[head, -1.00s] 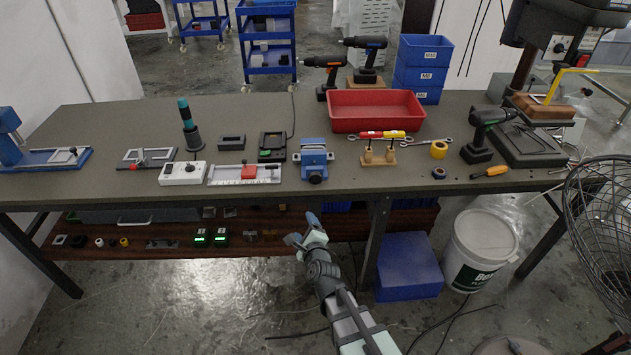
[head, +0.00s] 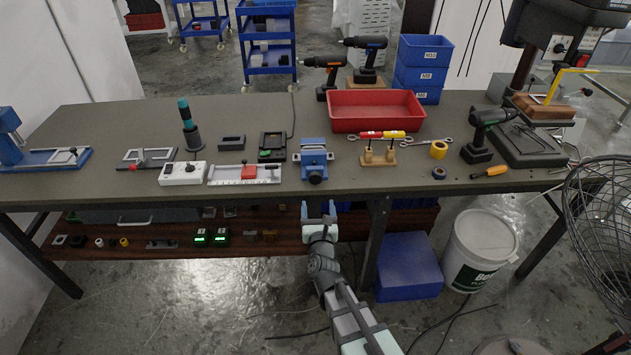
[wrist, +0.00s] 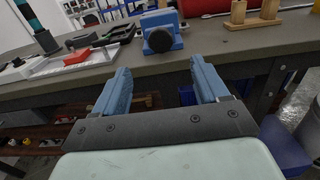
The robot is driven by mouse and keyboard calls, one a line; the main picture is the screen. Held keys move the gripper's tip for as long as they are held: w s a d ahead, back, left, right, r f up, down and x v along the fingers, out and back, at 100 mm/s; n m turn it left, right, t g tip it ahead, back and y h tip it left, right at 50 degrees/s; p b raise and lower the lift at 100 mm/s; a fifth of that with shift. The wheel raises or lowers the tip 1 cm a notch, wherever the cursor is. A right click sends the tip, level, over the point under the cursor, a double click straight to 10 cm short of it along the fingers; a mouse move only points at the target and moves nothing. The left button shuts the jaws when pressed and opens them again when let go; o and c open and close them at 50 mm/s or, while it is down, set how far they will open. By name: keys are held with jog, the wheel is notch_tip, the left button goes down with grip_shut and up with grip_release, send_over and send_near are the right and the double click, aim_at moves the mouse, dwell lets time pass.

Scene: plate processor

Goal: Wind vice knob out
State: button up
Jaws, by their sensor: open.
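The blue vice (head: 314,154) stands at the front edge of the workbench in the head view, and also shows in the wrist view (wrist: 160,20). Its dark round knob (head: 315,178) faces me at the bench edge. The knob (wrist: 159,40) shows in the wrist view above and beyond the gap between my fingers. My gripper (head: 319,208) is open and empty, in front of and below the knob, apart from it. Its two blue fingers (wrist: 160,82) point toward the bench and stand wide apart.
The workbench edge (wrist: 225,52) lies just beyond my fingers. Left of the vice is a fixture with a red block (head: 248,172). Right is a wooden stand (head: 378,158) with red and yellow tools. A lower shelf (head: 270,240) runs under the bench. A fan (head: 605,225) stands far right.

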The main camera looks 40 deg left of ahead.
aim_at(315, 179)
jog(key=x, duration=1.2)
jog(key=shift+w+a, duration=0.1)
jog(key=shift+a, duration=0.05)
jog(key=shift+c, duration=0.5)
jog(key=c, duration=0.9)
